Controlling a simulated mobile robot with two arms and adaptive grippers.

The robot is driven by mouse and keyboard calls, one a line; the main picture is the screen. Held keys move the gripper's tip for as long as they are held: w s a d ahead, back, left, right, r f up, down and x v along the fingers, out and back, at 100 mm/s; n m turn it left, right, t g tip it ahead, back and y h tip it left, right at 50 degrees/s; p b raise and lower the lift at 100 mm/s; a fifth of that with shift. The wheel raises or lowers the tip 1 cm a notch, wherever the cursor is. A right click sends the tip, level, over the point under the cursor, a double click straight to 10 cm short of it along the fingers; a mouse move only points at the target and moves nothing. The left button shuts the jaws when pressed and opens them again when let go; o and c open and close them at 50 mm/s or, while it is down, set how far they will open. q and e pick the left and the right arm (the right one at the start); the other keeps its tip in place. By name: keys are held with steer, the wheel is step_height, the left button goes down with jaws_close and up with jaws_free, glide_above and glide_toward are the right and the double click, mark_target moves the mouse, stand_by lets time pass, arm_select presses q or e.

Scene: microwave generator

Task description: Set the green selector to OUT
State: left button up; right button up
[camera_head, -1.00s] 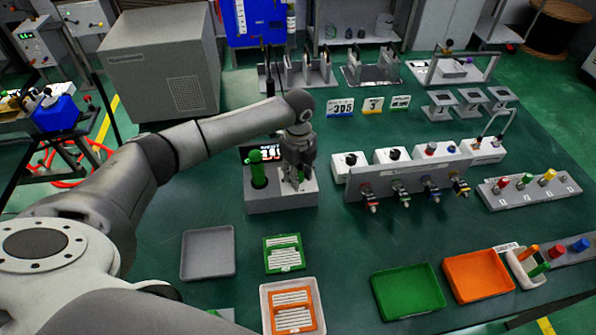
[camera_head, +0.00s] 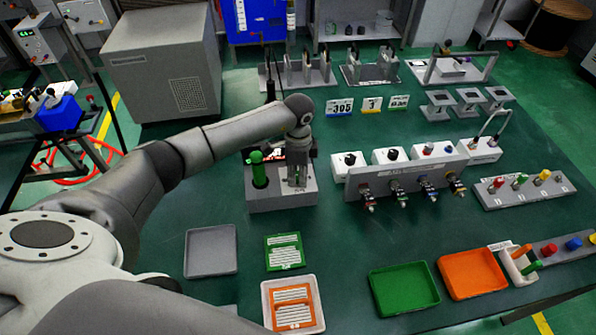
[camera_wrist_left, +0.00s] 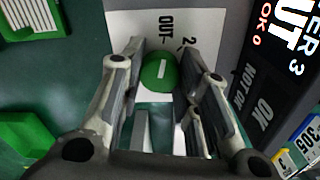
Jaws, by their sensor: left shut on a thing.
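The green selector (camera_wrist_left: 160,74) is a round knob with a white line on top, in the left wrist view. In the head view my left gripper (camera_head: 297,178) points down onto the right part of a grey box (camera_head: 280,200) and hides the knob there. My right gripper is not in view.
A green upright cylinder (camera_head: 258,170) stands on the same box, left of my gripper. A dark display (camera_wrist_left: 290,40) with lit text is beside the plate. A grey tray (camera_head: 210,251) and a green card (camera_head: 284,252) lie in front. A white-topped fixture row (camera_head: 410,178) stands to the right.

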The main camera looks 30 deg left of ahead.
mark_target(298, 175)
arm_select(q)
steer(key=shift+n, duration=0.3)
steer(key=shift+w, duration=0.1)
steer(key=o, duration=1)
steer(key=shift+o, duration=0.2)
step_height(298, 175, up, 12)
stand_by(0.4)
